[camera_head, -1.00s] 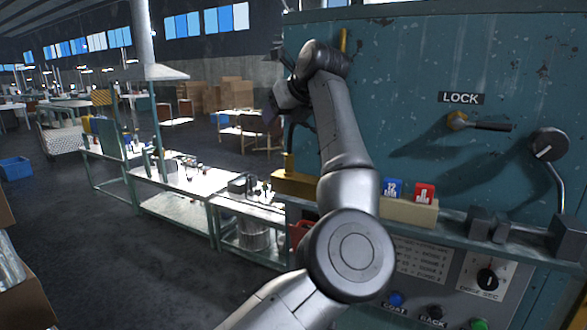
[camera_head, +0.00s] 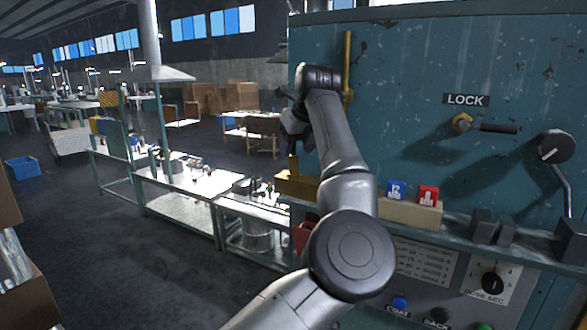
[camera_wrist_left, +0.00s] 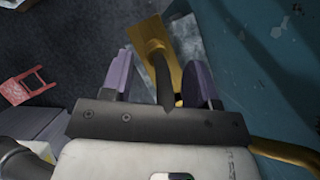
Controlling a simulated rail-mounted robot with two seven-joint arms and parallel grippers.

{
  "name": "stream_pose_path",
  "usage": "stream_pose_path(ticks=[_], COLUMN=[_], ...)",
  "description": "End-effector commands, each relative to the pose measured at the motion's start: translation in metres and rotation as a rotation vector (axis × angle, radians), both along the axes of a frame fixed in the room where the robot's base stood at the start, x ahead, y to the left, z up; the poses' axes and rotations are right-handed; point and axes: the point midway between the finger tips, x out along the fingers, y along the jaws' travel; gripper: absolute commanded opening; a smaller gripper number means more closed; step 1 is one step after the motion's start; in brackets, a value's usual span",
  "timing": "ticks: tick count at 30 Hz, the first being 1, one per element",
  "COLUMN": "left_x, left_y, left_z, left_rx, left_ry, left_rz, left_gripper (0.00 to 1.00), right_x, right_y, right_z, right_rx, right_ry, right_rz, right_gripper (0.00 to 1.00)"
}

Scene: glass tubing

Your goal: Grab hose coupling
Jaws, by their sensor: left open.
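A yellow block (camera_head: 299,186) with a short upright yellow post (camera_head: 293,166) sits at the left end of the machine's ledge. In the left wrist view the yellow block (camera_wrist_left: 150,36) lies beyond the fingertips. A dark curved hose-like piece (camera_wrist_left: 162,82) runs between the fingers, with a small brass part near its lower end; I take this as the hose coupling. My left gripper (camera_wrist_left: 160,62) is open, with one purple finger on each side of the dark piece and visible gaps. In the head view the gripper (camera_head: 294,125) is dark and partly hidden above the post. My right gripper is not in view.
The teal machine panel (camera_head: 420,75) rises close on the right of the gripper. A vertical brass pipe (camera_head: 347,70) runs beside my wrist. Open floor and workbenches lie left.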

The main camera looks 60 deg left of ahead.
Motion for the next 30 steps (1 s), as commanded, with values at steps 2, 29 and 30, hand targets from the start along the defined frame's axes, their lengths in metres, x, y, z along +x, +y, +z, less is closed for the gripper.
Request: stream_pose_path(ticks=[2, 29, 30], left_x=[0.0, 0.0, 0.0], left_y=[0.002, 0.025, 0.025], left_z=[-0.003, -0.047, -0.047], left_rx=[0.0, 0.001, 0.001], left_ry=[0.001, 0.0, 0.0], left_rz=[0.0, 0.0, 0.0], left_gripper=[0.54, 0.39, 0.35], right_x=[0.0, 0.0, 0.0], right_y=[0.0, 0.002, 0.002], right_z=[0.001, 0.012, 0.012], right_rx=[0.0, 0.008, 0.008], right_ry=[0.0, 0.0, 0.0], right_rz=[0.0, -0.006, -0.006], right_gripper=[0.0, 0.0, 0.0])
